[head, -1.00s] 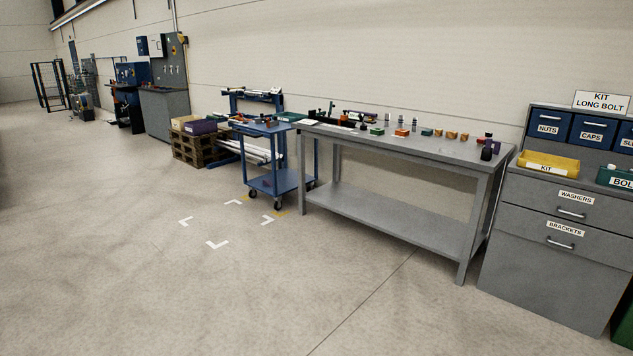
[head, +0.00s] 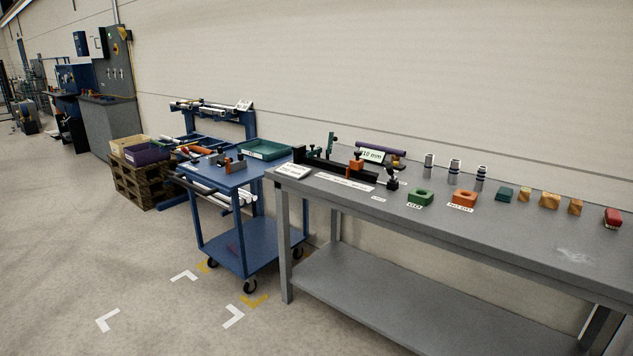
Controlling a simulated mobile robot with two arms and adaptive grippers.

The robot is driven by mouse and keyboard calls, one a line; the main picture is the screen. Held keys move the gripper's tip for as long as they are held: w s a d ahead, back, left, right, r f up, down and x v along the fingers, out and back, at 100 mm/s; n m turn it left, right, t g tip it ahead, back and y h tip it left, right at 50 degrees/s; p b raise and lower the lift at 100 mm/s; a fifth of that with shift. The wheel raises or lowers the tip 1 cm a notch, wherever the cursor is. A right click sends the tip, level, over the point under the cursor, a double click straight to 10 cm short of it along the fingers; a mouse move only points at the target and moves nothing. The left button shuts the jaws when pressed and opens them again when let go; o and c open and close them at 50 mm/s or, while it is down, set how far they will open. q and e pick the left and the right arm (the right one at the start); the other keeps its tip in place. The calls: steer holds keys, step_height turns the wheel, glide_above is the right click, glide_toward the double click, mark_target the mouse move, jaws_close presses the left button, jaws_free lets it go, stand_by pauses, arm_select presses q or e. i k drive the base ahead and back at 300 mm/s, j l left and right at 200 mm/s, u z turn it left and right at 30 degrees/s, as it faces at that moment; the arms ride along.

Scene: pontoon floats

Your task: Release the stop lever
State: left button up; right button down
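The stop lever cannot be told apart with certainty at this size. A long black rail fixture (head: 335,165) lies on the left end of the grey workbench (head: 520,225). It carries an orange block (head: 355,166) and dark upright parts, with a green upright part (head: 332,142) behind it. A small dark part (head: 392,183) stands at its right end. A sign reading 10 mm (head: 372,156) is behind the fixture. Neither of my grippers is in view.
A blue cart (head: 245,235) stands left of the bench, with a green tray (head: 264,149) and tools on top. Green (head: 420,197) and orange (head: 465,199) blocks and several small parts line the bench. The floor is open at the lower left.

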mark_target(390, 171)
steer(key=i, duration=1.25)
